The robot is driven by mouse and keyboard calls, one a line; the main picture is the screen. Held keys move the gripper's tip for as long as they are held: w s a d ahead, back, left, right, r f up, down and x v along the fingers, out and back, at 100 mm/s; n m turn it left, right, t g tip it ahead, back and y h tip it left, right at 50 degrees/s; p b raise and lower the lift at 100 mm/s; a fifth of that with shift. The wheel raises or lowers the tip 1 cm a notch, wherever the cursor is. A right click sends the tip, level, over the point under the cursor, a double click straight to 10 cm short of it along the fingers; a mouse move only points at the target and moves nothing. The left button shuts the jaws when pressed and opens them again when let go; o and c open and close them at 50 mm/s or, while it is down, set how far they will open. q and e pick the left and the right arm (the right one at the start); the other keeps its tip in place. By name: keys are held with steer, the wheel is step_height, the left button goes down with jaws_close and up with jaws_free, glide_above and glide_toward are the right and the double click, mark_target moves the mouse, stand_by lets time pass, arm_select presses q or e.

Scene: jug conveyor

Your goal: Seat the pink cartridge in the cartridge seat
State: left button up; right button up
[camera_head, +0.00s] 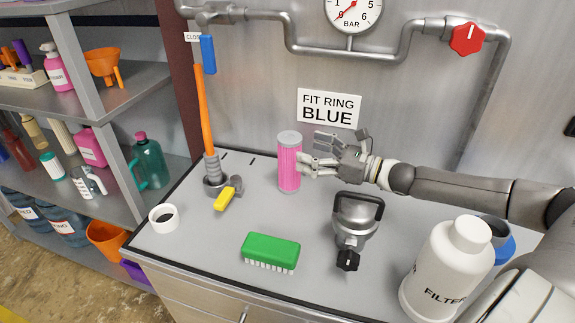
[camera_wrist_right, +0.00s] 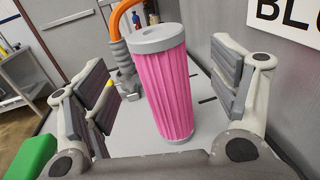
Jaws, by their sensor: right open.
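The pink pleated cartridge (camera_head: 289,168) with grey end caps stands upright on the grey bench top, below the "FIT RING BLUE" sign. My right gripper (camera_head: 310,152) is open just right of it, with the fingers pointing at it. In the right wrist view the cartridge (camera_wrist_right: 168,90) shows between the two open fingers (camera_wrist_right: 165,95), with a gap on each side. I cannot tell for sure which fixture is the cartridge seat; a silver housing (camera_head: 352,224) with a black handle and knob stands in front of my gripper. My left gripper is not in view.
A green brush (camera_head: 270,251), a white ring (camera_head: 163,218) and a hose fitting with a yellow lever (camera_head: 226,200) are on the bench. A white FILTER bottle (camera_head: 446,268) stands at right, partly hiding a blue-edged grey part (camera_head: 507,250). Shelves (camera_head: 120,100) are at left.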

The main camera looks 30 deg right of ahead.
mark_target(301, 147)
steer(key=shift+w+a, duration=0.2)
steer(key=shift+w, duration=0.1)
steer(key=shift+w+a, duration=0.1)
steer(key=shift+w, duration=0.05)
steer(key=shift+w+a+r, duration=0.15)
steer(key=shift+w, duration=0.25)
steer(key=shift+p+x, duration=0.3)
steer(key=shift+x, duration=0.7)
steer(key=shift+w+a+p, duration=0.3)
steer(key=shift+w, duration=0.25)
steer(key=shift+w+a, duration=0.3)
steer(key=shift+w, duration=0.2)
steer(key=c, duration=1.5)
